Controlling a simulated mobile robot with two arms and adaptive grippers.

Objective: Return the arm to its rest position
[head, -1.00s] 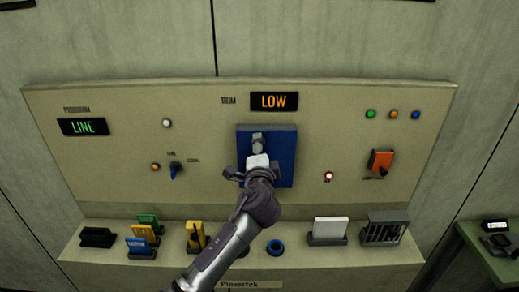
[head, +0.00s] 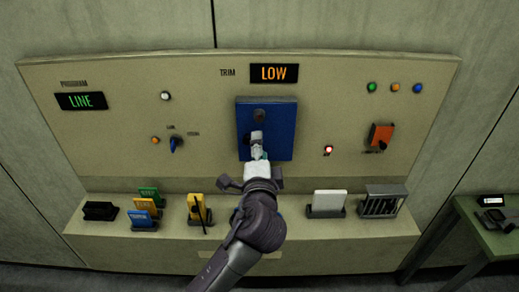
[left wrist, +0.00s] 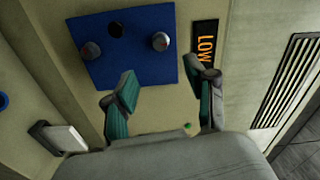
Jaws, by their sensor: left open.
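My left gripper (head: 259,156) is in front of the lower part of the blue panel (head: 281,143) in the head view. In the left wrist view my left gripper (left wrist: 165,82) has its two teal-lined fingers spread wide, with nothing between them. The same blue panel (left wrist: 130,65) there carries two grey knobs, one nearer (left wrist: 160,41) the LOW display and one farther (left wrist: 91,50) from it. The fingers look apart from both knobs. My left forearm hides part of the ledge's middle. My right gripper is not in view.
The ledge holds coloured cards, a yellow holder (head: 198,208), a white block (head: 328,203) and a grey slotted rack (head: 384,201). A green table (head: 486,236) stands at right.

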